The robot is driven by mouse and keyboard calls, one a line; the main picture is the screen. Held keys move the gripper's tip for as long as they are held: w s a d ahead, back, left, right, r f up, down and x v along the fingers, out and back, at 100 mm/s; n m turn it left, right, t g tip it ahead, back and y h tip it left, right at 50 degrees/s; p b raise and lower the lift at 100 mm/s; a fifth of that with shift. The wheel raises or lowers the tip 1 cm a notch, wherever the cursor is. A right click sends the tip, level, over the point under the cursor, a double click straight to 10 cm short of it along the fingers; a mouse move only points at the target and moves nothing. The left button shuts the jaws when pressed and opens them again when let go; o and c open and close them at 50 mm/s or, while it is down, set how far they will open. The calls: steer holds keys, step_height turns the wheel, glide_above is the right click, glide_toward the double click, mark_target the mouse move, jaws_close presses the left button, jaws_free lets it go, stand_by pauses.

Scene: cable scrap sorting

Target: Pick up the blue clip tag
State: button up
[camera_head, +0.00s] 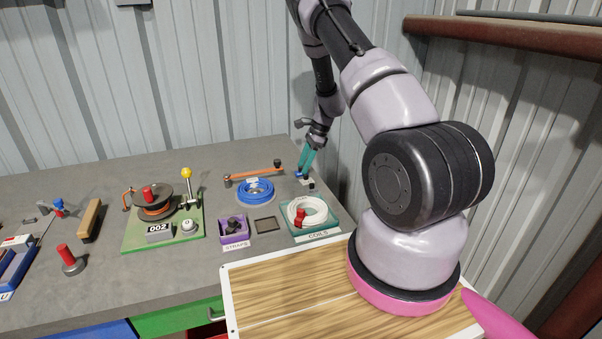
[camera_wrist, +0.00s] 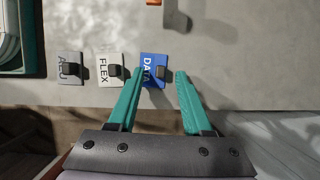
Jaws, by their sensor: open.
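The blue clip tag (camera_wrist: 151,64), marked "DATA", lies on the grey bench in the wrist view, with a dark clip on it. My gripper (camera_wrist: 159,78) is open, and its two teal fingers reach toward the tag. The left fingertip is beside the tag's left lower part and the right fingertip is at its right side. I cannot tell whether either touches it. In the head view my gripper (camera_head: 306,162) is at the back right of the bench, and the blue tag (camera_head: 299,174) shows small by the fingertips.
A teal tray (camera_head: 328,226) holds a white coil. A blue coil (camera_head: 255,190) and an orange-handled bar (camera_head: 250,174) lie nearby. The bench edge is close below the tags in the wrist view.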

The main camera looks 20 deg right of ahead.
jaws_close()
